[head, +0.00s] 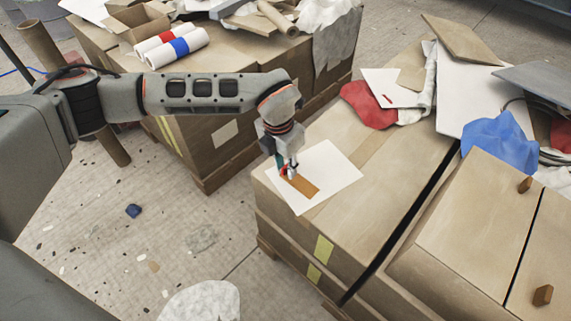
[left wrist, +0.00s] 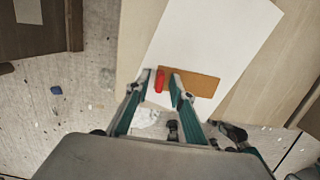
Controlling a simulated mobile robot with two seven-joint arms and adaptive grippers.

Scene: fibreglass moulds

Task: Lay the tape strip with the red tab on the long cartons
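The orange-brown tape strip (head: 303,187) lies on a white sheet (head: 336,170) on top of the long cartons (head: 375,205). In the left wrist view the strip (left wrist: 195,82) runs to the right from its red tab (left wrist: 159,80). My left gripper (head: 287,171) points down over the tab end of the strip. In the left wrist view its two fingertips (left wrist: 160,78) stand apart on either side of the red tab, with small gaps visible. Whether the fingers touch the sheet is unclear. My right gripper is not in view.
More cartons with small brown blocks (head: 542,295) stand at the right. A red cloth (head: 368,105), a blue cloth (head: 500,142) and boards lie at the far end. Another carton stack (head: 225,125) with white rolls stands behind my left arm. The carton top beside the sheet is clear.

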